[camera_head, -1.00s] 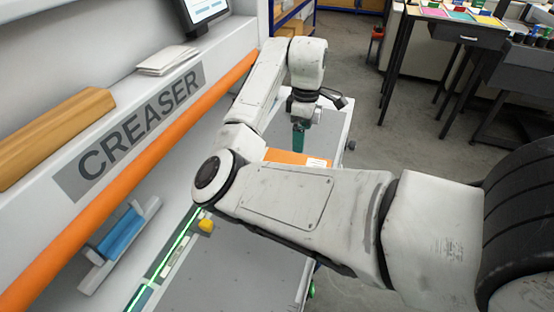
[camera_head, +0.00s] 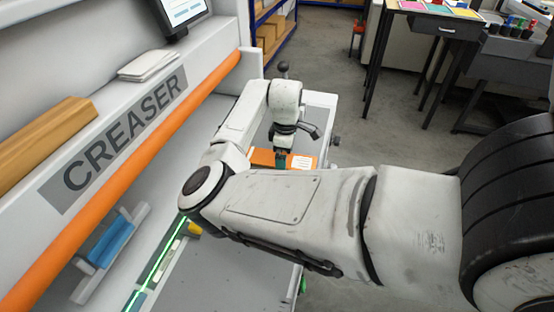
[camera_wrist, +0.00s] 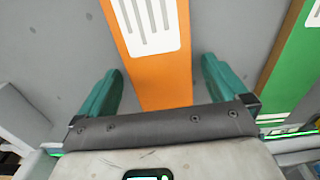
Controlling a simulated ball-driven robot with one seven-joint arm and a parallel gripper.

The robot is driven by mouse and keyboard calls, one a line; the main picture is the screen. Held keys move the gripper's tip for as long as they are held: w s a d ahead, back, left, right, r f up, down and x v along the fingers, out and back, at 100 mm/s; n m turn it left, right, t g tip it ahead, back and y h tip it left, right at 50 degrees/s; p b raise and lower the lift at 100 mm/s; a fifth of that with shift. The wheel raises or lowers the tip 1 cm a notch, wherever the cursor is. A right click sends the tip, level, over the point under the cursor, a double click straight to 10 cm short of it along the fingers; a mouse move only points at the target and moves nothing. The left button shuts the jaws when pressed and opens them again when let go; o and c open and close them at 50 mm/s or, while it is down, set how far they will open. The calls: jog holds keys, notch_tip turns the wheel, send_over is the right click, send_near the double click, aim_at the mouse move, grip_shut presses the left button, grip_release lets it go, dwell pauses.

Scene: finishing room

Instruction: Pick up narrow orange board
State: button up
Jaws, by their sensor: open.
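The narrow orange board (camera_wrist: 160,78) with a white label lies on a grey surface in the wrist view. It runs from the top edge down between my fingers, its near end hidden by the palm. My gripper (camera_wrist: 162,65) is open, one teal finger on each side of the board with a gap on both sides. In the head view the orange board (camera_head: 262,157) shows partly behind my arm, and my gripper (camera_head: 282,160) is right at it. I cannot tell whether the fingertips touch the surface.
A green board (camera_wrist: 298,75) with a white label lies to the right in the wrist view. The creaser's orange bar (camera_head: 140,145) runs along the left of the bed. A blue block (camera_head: 108,243) and a yellow piece (camera_head: 194,229) sit nearby. Open floor lies beyond the bed.

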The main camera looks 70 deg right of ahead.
jog(key=c, duration=1.1)
jog(key=shift+r, duration=0.15)
